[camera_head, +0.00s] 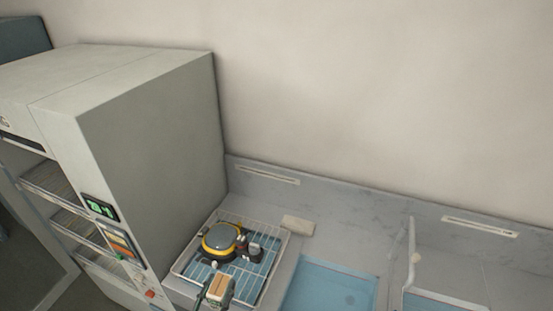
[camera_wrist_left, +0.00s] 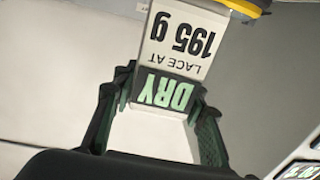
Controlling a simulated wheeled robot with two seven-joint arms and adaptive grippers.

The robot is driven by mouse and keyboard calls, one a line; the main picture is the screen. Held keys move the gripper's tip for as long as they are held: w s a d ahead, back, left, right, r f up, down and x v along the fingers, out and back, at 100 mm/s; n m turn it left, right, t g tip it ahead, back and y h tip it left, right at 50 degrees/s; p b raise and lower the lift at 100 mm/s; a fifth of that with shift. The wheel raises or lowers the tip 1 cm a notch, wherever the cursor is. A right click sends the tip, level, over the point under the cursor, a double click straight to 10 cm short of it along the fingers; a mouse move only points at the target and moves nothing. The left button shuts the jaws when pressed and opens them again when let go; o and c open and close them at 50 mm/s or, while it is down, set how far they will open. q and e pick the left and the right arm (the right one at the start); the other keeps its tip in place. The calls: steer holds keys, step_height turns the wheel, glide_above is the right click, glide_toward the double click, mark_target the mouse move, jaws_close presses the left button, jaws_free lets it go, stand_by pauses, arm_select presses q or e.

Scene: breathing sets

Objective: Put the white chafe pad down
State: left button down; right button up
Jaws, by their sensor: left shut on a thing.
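My left gripper (camera_head: 216,289) is at the bottom of the head view, over the front of the wire rack. The pad's underside is hidden. My right gripper is not in view.
The white wire rack (camera_head: 281,256) holds a yellow-rimmed grey unit (camera_head: 221,238) and small dark parts (camera_head: 254,252). A pale block (camera_head: 298,225) lies behind it on the counter. A tall cabinet (camera_head: 165,150) stands left; a blue-bottomed basin (camera_head: 328,288) lies right.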

mark_target(214, 309)
arm_select(q)
steer(key=a+f+n+y+b, duration=0.1)
steer(key=f+b, duration=0.2)
steer(key=s+a+f+y+b, duration=0.1)
steer(key=f+y+b, duration=0.1)
steer(key=f, duration=0.2)
steer(key=s+a+f+n+y+b, duration=0.1)
steer(key=f+b, duration=0.2)
steer(key=f, duration=0.1)
steer(key=shift+s+n+t+b, duration=0.1)
steer(key=shift+n+t+b, duration=0.2)
steer(key=shift+b, duration=0.05)
steer(key=shift+s+a+f+y+b, duration=0.2)
steer(key=shift+f+y+b, duration=0.1)
steer(key=shift+f+y, duration=0.1)
